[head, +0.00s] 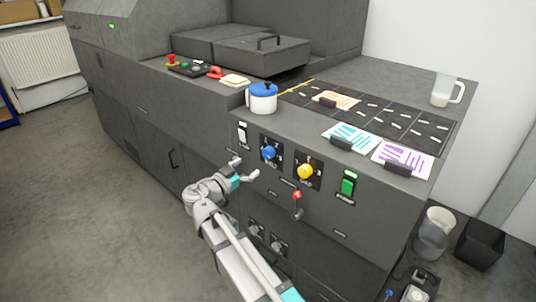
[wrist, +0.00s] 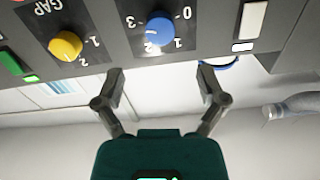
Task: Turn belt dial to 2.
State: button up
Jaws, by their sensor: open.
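The belt dial is a blue knob (head: 268,153) on a black plate on the machine's front panel. In the wrist view the blue knob (wrist: 160,29) shows upside down, with the figures 0 to 3 around it. A pale mark shows on the knob's left side there; I cannot tell exactly which figure it points at. My gripper (head: 245,169) is open and empty, just in front of the panel, left of and below the blue knob. In the wrist view its fingers (wrist: 162,76) are spread, with the knob ahead between them and not touched.
A yellow GAP dial (head: 305,171) sits right of the blue one. A white switch (head: 242,133), a green switch (head: 348,184) and a red-tipped lever (head: 297,203) are close by. A blue-lidded pot (head: 262,98) stands on the ledge above. The floor at left is clear.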

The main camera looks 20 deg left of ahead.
aim_at(266, 154)
jog(key=x, duration=0.9)
jog(key=shift+w+d, duration=0.15)
jog(key=shift+w, duration=0.1)
jog(key=c, duration=1.2)
